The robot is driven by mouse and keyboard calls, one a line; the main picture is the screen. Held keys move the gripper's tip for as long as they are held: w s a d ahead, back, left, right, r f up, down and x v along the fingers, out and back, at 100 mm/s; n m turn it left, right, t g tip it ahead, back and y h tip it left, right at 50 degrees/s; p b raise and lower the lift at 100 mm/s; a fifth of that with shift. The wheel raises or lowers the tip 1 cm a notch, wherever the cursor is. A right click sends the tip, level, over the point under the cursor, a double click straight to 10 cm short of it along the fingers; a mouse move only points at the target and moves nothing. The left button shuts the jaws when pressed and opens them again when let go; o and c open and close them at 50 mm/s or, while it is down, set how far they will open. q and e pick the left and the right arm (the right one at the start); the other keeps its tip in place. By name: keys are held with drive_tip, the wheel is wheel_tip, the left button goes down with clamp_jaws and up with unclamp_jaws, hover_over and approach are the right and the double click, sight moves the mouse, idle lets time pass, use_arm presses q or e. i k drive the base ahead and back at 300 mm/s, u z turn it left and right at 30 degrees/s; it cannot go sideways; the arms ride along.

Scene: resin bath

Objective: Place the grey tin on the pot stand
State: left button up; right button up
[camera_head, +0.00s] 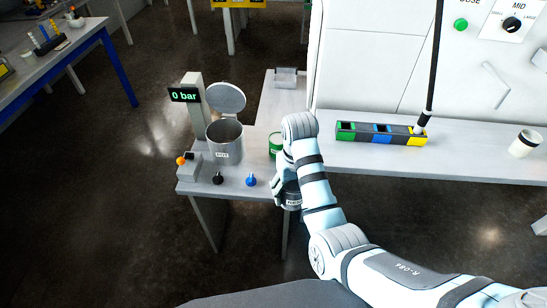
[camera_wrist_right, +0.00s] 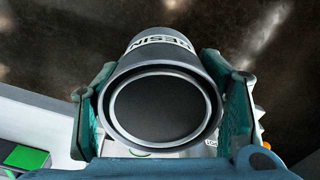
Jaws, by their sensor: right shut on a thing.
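The grey tin (camera_head: 292,197), with a pale band reading RESIN, is held by my right gripper (camera_head: 283,188). In the right wrist view the tin (camera_wrist_right: 158,105) shows its dark round end, and the two fingers of the gripper (camera_wrist_right: 163,108) close on its sides. In the head view the tin appears by the front right edge of the pot stand (camera_head: 235,186), which I take to be the small grey bench bearing the steel pot (camera_head: 225,143). The tin's height above it is unclear. My left gripper is out of view.
The pot's lid (camera_head: 226,98) is open. A green tin (camera_head: 275,146) stands right of the pot, partly hidden by my arm. Black (camera_head: 217,178) and blue (camera_head: 251,180) knobs sit at the front.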

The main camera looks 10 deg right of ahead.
sight(274, 169)
drive_tip(key=i, duration=0.9)
drive_tip(key=u, duration=0.7)
